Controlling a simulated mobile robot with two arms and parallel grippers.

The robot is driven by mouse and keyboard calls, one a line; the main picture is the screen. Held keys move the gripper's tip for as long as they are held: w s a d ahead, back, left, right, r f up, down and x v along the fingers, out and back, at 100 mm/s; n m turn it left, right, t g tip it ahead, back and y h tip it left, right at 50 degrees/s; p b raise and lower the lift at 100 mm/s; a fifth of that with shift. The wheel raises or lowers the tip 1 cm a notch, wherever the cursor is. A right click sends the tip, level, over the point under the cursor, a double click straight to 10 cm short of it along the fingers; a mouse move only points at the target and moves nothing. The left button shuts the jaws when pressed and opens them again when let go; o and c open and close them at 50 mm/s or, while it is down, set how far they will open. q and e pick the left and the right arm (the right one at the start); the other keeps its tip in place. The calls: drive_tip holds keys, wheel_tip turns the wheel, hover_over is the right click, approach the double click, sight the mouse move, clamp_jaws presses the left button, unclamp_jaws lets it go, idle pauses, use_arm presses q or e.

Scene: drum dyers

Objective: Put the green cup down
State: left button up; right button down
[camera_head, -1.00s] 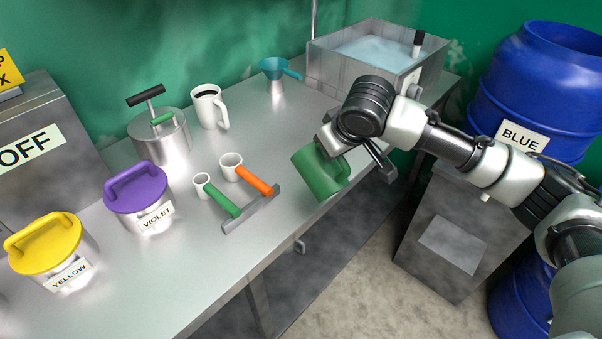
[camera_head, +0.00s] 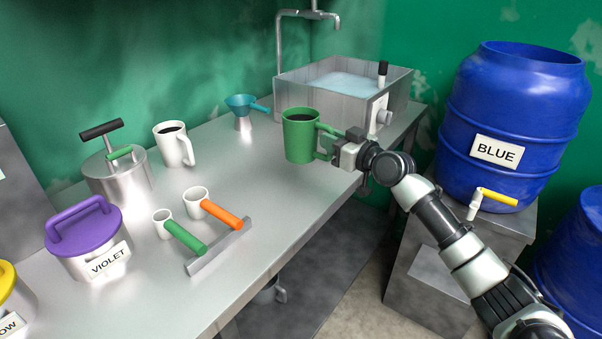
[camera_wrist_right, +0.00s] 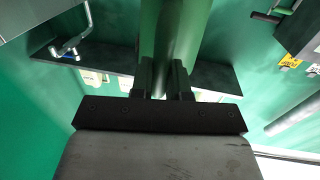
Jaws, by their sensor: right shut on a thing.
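The green cup (camera_head: 300,138) is upright in the head view, with dark contents inside its rim. It shows over the metal table (camera_head: 262,170), in front of the sink. I cannot tell whether its base touches the table. My right gripper (camera_head: 335,150) is shut on the cup's handle side, to the right of the cup. In the right wrist view the green cup (camera_wrist_right: 175,35) fills the upper middle, ahead of my right gripper's fingers (camera_wrist_right: 162,82). My left gripper is not in view.
A white mug (camera_head: 172,146), a teal funnel (camera_head: 241,104) and a sink of liquid (camera_head: 340,88) stand behind. Green-handled and orange-handled scoops (camera_head: 212,212), a violet-lidded pot (camera_head: 85,240) and a metal pot (camera_head: 118,178) are left. A blue barrel (camera_head: 515,110) stands right.

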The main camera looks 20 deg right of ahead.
drive_tip(key=shift+s+a+f+p, duration=0.15)
drive_tip(key=shift+a+f, duration=0.9)
drive_tip(key=shift+f, duration=0.25)
drive_tip(key=shift+s+a+f+p, duration=0.15)
drive_tip(key=shift+s+a+f, duration=0.05)
drive_tip(key=shift+a+f, duration=0.95)
drive_tip(key=shift+s+a+f+p, duration=0.15)
drive_tip(key=shift+a+f, duration=0.75)
drive_tip(key=shift+f, duration=0.55)
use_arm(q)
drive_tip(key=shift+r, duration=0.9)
use_arm(e)
drive_tip(key=shift+f, duration=0.1)
drive_tip(key=c, duration=1.1)
unclamp_jaws()
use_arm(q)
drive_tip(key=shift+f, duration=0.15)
